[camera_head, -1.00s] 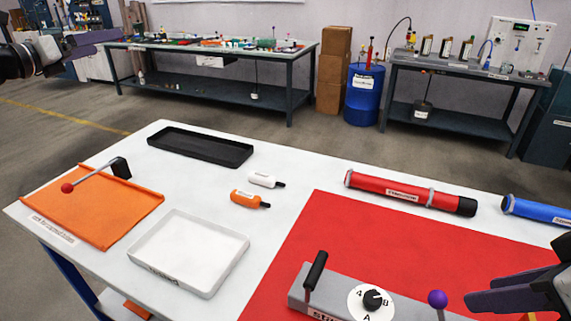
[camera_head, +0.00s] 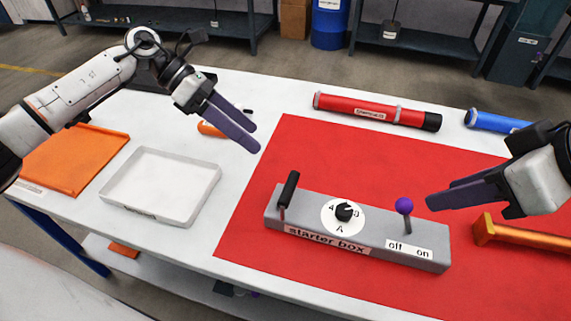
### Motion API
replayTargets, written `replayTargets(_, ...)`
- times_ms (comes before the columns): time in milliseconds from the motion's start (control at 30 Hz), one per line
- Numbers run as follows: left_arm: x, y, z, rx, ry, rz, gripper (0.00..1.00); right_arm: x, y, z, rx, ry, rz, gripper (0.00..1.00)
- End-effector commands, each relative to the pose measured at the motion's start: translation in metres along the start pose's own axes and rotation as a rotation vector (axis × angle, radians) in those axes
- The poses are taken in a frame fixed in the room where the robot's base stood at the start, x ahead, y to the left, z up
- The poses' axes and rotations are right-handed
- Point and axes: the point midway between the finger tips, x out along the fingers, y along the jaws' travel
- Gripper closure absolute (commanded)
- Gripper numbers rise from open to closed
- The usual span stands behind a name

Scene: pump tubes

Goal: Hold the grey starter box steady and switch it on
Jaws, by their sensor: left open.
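The grey starter box (camera_head: 310,222) lies on a red mat in the head view, its label facing me. It has a black upright handle (camera_head: 288,188) at its left end and a black dial (camera_head: 344,211) in the middle. A purple-knobbed lever (camera_head: 404,205) stands near its right end, leaning slightly left, above the "off" and "on" labels (camera_head: 409,249). My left gripper (camera_head: 255,139) is open and empty, above and behind the black handle. My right gripper (camera_head: 440,193) is empty just right of the purple knob, its fingers apart. Neither gripper visibly touches the box.
A red tube (camera_head: 370,111) and a blue tube (camera_head: 495,121) lie at the back. An orange bar (camera_head: 520,240) lies right of the box. The red mat (camera_head: 300,145) is bare behind the box.

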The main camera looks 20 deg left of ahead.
Motion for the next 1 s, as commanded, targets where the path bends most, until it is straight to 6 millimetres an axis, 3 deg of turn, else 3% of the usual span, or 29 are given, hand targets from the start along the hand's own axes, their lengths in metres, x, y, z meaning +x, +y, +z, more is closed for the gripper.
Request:
replayTargets(33, 0.025, -0.024, 0.006, 0.081, 0.102, -0.034, 0.08, 0.0, 0.0, 0.0, 0.0, 0.0, 0.0, 0.69)
replayTargets(133, 0.062, -0.063, 0.004, 0.25, 0.349, -0.042, 0.08, 0.0, 0.0, 0.0, 0.0, 0.0, 0.0, 0.69)
replayTargets(300, 0.083, -0.093, 0.004, 0.482, 0.67, 0.074, 0.08, 0.0, 0.0, 0.0, 0.0, 0.0, 0.0, 0.69)
replayTargets(567, 0.085, -0.101, 0.009, 0.608, 0.833, 0.208, 0.08, 0.0, 0.0, 0.0, 0.0, 0.0, 0.0, 0.69)
replayTargets(1000, 0.131, -0.073, -0.035, 0.606, 0.835, 0.207, 0.08, 0.0, 0.0, 0.0, 0.0, 0.0, 0.0, 0.69)
